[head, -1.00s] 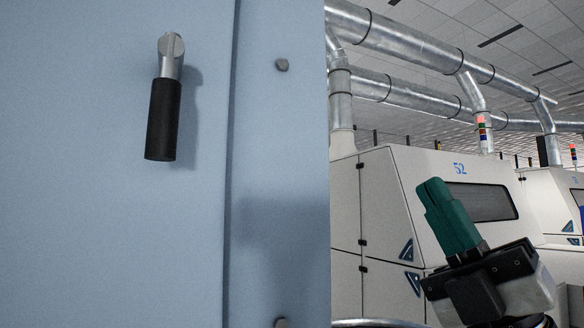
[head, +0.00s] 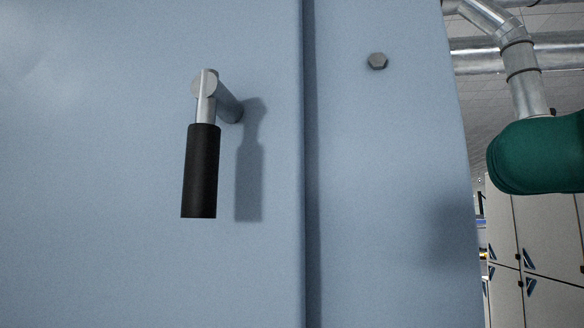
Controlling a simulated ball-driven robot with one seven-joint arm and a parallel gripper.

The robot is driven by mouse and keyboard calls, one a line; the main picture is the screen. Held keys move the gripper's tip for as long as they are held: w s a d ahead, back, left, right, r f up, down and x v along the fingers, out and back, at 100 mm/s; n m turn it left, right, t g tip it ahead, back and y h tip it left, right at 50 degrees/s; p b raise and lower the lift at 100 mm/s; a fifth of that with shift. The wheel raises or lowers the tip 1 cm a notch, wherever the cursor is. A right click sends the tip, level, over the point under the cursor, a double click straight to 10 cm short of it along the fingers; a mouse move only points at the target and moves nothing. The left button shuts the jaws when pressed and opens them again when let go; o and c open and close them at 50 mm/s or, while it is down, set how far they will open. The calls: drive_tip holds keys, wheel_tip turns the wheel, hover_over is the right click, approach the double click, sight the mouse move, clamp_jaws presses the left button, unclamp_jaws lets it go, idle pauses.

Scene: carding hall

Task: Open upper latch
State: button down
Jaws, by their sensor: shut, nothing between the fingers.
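The upper latch (head: 202,150) is a lever on the pale blue door (head: 90,230), left of centre in the head view. It has a silver round pivot and a short silver neck, with a black cylindrical grip hanging almost straight down. The lever stands out from the door and casts a shadow to its right.
Beyond the strip's right edge are pale cabinets (head: 545,235) and a metal duct (head: 522,75). The door around the latch is clear.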

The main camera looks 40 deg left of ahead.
sight(215, 182)
drive_tip(key=p+x, duration=0.4)
drive_tip(key=x, duration=0.9)
drive_tip(key=shift+r, duration=0.1)
drive_tip(key=shift+s+a+p, duration=0.2)
drive_tip(key=shift+a+p, duration=0.15)
drive_tip(key=shift+a, duration=0.1)
drive_tip(key=shift+w+f, duration=0.1)
drive_tip(key=shift+f, duration=0.15)
